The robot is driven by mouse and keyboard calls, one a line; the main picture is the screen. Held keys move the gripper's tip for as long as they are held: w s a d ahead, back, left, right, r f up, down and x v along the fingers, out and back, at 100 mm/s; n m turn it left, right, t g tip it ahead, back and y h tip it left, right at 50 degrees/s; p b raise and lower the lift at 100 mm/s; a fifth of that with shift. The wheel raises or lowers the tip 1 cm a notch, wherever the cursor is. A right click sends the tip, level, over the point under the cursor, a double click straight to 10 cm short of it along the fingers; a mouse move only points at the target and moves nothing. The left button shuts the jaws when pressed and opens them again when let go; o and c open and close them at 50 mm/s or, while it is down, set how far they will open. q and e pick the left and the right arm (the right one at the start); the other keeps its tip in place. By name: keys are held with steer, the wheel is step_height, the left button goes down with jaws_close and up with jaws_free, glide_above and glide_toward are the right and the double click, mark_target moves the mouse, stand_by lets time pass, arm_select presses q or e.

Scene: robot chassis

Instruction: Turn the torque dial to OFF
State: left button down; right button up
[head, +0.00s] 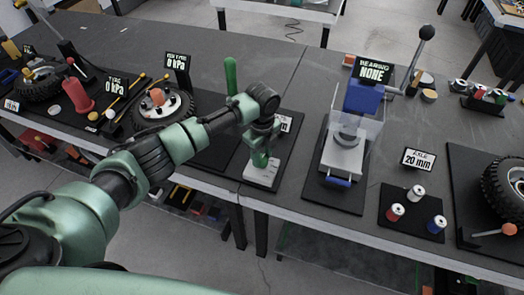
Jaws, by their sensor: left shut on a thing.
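My left arm reaches in from the left. Its gripper (261,157) points down over a small white block (260,175) on a dark mat. The gripper is shut on what appears to be the torque dial, at the top of this block. The gripper hides the dial, so its setting cannot be read. A green upright handle (231,76) stands behind on the same mat. My right gripper is not in view.
To the right stands a press (345,140) with a blue head and a "BEARING NONE" sign (373,70). Further right are an "AXLE 20 mm" sign (418,159), small spools (417,192) and a wheel (508,190). Another wheel (165,106) lies left, near my arm.

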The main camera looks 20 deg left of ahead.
mark_target(262, 157)
arm_select(q)
steer(key=shift+r+n+p, duration=0.1)
steer(key=shift+n+p, duration=0.7)
steer(key=shift+n, duration=0.5)
steer(key=shift+w, duration=0.1)
steer(key=c, duration=0.9)
jaws_free()
step_height(262, 157, up, 8)
steer(key=shift+f+b, duration=0.15)
steer(key=shift+b, duration=0.55)
